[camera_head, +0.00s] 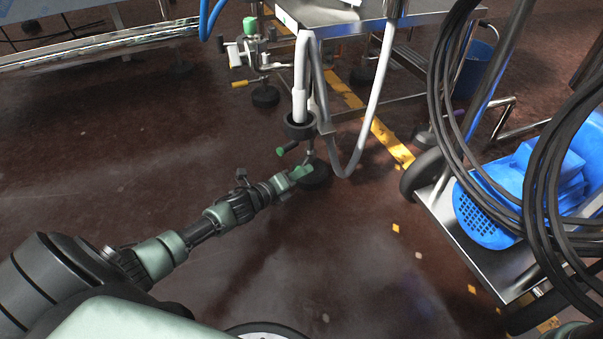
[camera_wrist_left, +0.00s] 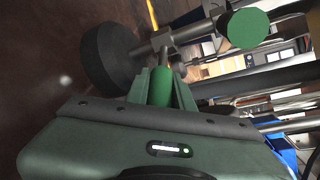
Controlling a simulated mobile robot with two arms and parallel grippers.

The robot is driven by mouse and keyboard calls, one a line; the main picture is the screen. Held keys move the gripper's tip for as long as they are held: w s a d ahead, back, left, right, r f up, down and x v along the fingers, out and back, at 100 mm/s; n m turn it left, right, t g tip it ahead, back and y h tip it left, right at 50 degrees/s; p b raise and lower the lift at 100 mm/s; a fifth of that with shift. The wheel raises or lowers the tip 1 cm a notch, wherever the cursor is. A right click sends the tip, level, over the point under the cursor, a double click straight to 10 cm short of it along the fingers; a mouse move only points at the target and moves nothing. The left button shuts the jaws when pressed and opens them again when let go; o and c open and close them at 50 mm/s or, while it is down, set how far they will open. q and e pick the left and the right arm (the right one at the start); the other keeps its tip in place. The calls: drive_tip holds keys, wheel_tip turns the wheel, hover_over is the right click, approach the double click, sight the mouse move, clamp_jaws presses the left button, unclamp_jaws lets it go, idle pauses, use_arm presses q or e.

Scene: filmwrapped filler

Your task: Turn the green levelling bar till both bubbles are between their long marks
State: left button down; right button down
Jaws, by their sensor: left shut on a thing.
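My left gripper (camera_head: 303,172) reaches in low beside a machine's levelling foot and is shut on the green levelling bar. In the left wrist view a green round piece of the bar (camera_wrist_left: 160,87) sits between the two fingers. A metal shaft behind it leads to the black round foot pad (camera_wrist_left: 108,60); the pad also shows in the head view (camera_head: 317,176). A large green round end (camera_wrist_left: 248,28) stands at the upper right of the wrist view. A dark bar with a green tip (camera_head: 282,151) shows just above my gripper. I cannot make out either bubble. My right gripper is not in view.
A grey hose (camera_head: 330,130) hangs in a loop close above my gripper. Another levelling foot with a yellow-ended bar (camera_head: 240,84) stands behind. A cart with a blue machine (camera_head: 490,213) and black cables (camera_head: 545,190) stands at right. The floor in front is clear.

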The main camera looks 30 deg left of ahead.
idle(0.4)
use_arm(q)
drive_tip(key=shift+w+d+n+y+p, duration=0.1)
drive_tip(key=shift+d+n+y+p, duration=0.55)
drive_tip(key=shift+y, duration=0.35)
drive_tip(key=shift+a, duration=0.1)
drive_tip(key=c, duration=1.2)
unclamp_jaws()
drive_tip(key=shift+c, duration=0.2)
